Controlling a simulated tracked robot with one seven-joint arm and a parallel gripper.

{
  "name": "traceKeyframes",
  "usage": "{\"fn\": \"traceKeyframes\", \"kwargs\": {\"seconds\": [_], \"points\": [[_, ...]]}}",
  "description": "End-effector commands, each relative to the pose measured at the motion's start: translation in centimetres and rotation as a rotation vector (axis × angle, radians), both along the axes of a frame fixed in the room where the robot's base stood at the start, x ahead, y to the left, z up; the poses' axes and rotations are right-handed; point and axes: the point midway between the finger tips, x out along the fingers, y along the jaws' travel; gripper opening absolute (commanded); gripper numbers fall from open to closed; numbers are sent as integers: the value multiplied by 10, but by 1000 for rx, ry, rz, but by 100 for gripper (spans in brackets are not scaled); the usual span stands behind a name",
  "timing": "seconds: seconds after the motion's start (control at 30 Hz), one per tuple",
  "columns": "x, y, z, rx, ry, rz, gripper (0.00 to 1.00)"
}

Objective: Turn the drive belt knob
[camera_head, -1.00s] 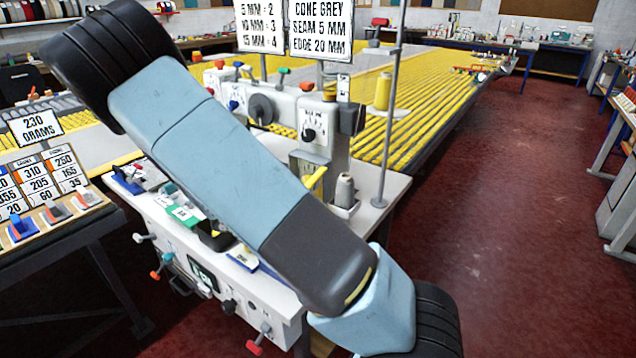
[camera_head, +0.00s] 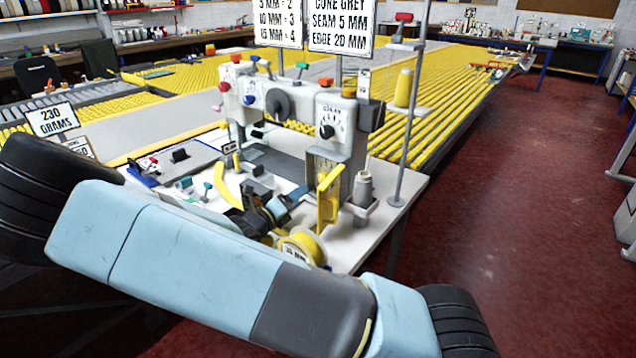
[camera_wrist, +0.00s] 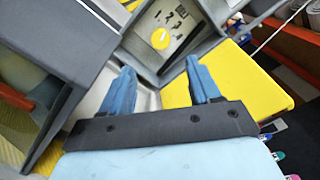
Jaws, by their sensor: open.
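The sewing machine (camera_head: 300,105) stands on a white table. In the wrist view, a round yellow knob (camera_wrist: 160,38) sits on a marked plate inside a grey recess; it may be the drive belt knob, but I cannot read a label. A yellow flap (camera_head: 328,198) stands open beside this recess in the head view and shows as a yellow panel (camera_wrist: 235,85) in the wrist view. My gripper (camera_wrist: 158,72) is open and empty, its blue fingers pointing toward the recess, apart from the knob. In the head view my arm hides part of the table front.
A black dial knob (camera_head: 326,131) and a dark handwheel (camera_head: 278,103) are on the machine head. A grey thread cone (camera_head: 364,188) and a thin pole (camera_head: 408,120) stand to the right. A yellow reel (camera_head: 302,248) is at the table's front.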

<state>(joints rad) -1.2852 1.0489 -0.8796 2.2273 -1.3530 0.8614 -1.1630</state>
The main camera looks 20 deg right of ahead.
Motion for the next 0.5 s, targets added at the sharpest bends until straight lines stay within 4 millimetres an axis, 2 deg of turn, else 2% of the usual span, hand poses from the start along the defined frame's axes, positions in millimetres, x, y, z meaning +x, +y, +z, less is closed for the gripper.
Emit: {"fn": "traceKeyframes", "kwargs": {"seconds": [0.5], "points": [[49, -68, 0, 1, 1, -3, 62]]}}
